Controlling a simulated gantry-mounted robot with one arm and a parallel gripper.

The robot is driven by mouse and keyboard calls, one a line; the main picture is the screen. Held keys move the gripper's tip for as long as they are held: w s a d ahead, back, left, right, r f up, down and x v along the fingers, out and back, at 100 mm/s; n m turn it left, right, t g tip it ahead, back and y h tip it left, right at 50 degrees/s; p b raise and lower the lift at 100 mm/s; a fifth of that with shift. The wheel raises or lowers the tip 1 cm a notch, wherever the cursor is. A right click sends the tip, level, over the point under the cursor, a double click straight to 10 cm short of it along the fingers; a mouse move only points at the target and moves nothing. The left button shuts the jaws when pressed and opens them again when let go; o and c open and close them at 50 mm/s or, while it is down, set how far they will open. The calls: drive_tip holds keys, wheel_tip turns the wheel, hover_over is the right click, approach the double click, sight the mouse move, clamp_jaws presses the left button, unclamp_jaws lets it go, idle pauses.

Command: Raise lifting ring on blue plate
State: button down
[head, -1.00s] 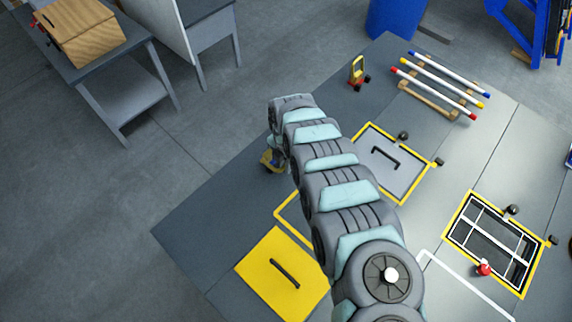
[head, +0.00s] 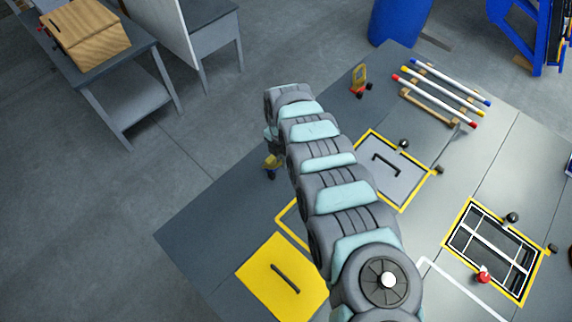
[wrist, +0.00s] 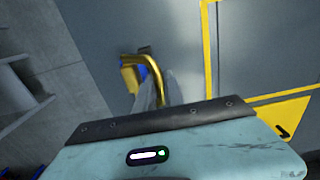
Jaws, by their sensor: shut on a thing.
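The gold lifting ring (wrist: 150,62) shows in the wrist view as a curved bar whose near end runs between my fingers. My gripper (wrist: 158,90) is shut on this ring. A little of the blue plate (wrist: 143,72) shows beside the ring, with a yellow part at its left; the rest is hidden. How far the ring is tilted is hard to tell.
A yellow panel with a dark handle (head: 262,262) lies near the front of the deck. The deck's left edge is close to the ring.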

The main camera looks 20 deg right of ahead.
drive_tip(key=shift+w+a, duration=0.1)
drive_tip(key=shift+w, duration=0.05)
drive_tip(key=shift+w+a+r+b, duration=0.3)
drive_tip(key=shift+w+r+b, duration=0.25)
drive_tip(key=shift+b, duration=0.3)
drive_tip(key=shift+w+a+r+b, duration=0.3)
drive_tip(key=shift+w+b, duration=0.3)
drive_tip(key=shift+b, duration=0.25)
drive_tip(key=w+b, duration=0.1)
drive_tip(key=b, duration=0.3)
drive_tip(key=w+a+b, duration=0.1)
drive_tip(key=w+b, duration=0.1)
drive_tip(key=b, duration=0.2)
drive_tip(key=shift+a+r+b, duration=0.1)
drive_tip(key=shift+r+b, duration=0.1)
drive_tip(key=shift+b, duration=0.15)
drive_tip(key=shift+s+r, duration=0.1)
